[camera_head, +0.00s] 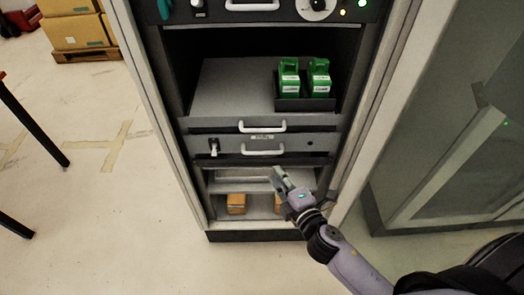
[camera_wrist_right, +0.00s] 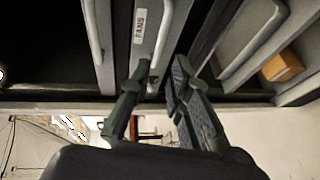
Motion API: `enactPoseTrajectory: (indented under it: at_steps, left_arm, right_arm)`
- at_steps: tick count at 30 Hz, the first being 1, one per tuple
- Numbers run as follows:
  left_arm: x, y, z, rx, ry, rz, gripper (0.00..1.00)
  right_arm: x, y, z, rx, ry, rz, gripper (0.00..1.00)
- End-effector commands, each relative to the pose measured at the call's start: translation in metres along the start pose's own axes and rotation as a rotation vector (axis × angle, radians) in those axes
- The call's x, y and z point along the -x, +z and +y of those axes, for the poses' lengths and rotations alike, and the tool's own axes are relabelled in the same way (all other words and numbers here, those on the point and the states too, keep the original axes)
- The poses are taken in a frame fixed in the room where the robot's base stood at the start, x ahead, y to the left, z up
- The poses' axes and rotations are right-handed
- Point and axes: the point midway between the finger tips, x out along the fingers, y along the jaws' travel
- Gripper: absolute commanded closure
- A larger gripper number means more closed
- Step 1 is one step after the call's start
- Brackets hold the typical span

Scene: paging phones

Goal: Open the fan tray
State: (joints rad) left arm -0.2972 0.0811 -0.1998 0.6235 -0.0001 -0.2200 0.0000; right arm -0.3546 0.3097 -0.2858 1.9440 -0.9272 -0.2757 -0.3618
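The fan tray (camera_head: 237,145) is a grey drawer front in the middle of the cabinet, flush with the rack. It has a white handle (camera_head: 264,152) and a small label. In the right wrist view the label (camera_wrist_right: 139,24) reads "FANS" beside the handle (camera_wrist_right: 162,40). My right gripper (camera_head: 280,178) is just below and in front of the tray in the head view. In the right wrist view its two fingers (camera_wrist_right: 162,72) are open, with the handle's end showing between the tips. I cannot tell whether they touch it. My left gripper is not in view.
Above the tray is a shelf with its own white handle (camera_head: 263,127), carrying a black holder with green units (camera_head: 319,80). A key-like latch (camera_head: 213,147) sits at the tray's left. Small boxes (camera_head: 236,204) stand below. A glass door (camera_head: 450,130) is on the right.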

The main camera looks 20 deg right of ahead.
Motion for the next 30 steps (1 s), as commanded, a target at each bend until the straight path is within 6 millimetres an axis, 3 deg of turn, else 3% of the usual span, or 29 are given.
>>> enactPoseTrajectory:
  at_steps: [9, 15, 21, 30]
  left_arm:
    - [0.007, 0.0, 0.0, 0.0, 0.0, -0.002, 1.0]
    - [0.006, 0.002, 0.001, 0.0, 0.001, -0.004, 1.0]
    - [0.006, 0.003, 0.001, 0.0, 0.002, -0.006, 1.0]
    - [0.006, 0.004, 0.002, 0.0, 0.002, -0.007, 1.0]
  right_arm:
    - [-0.066, 0.0, 0.002, -0.001, 0.002, -0.001, 0.82]
    - [-0.099, 0.0, 0.0, -0.002, 0.0, -0.002, 0.82]
    - [-0.115, 0.0, -0.001, -0.003, -0.001, -0.001, 0.82]
    - [-0.117, 0.0, 0.0, -0.003, 0.0, 0.0, 0.82]
